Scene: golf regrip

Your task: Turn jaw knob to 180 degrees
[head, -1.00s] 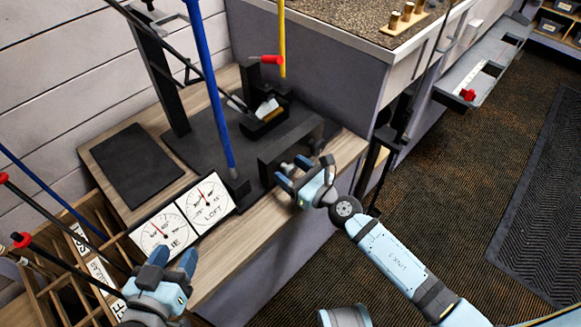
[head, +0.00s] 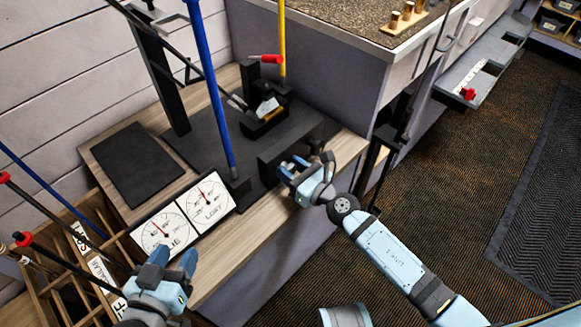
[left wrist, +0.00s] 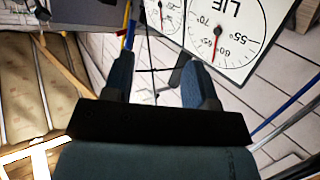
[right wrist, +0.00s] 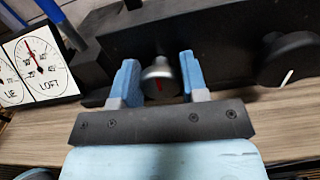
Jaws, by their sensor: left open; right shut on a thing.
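A small grey knob with a red mark (right wrist: 158,80) sits on the front of a black block. My right gripper (right wrist: 160,82) is shut on this knob, with one blue finger on each side. The red mark points roughly straight down in the right wrist view. In the head view my right gripper (head: 288,170) is at the block's front, and its fingers mostly hide the knob. My left gripper (head: 172,260) is open and empty near the dials; it also shows in the left wrist view (left wrist: 160,85).
A larger black knob with a white line (right wrist: 290,60) is right of the grey one. The LIE dial (head: 165,231) and LOFT dial (head: 207,201) stand left of the block. A blue shaft (head: 208,80) rises behind them. A wooden rack (head: 45,262) holds clubs at left.

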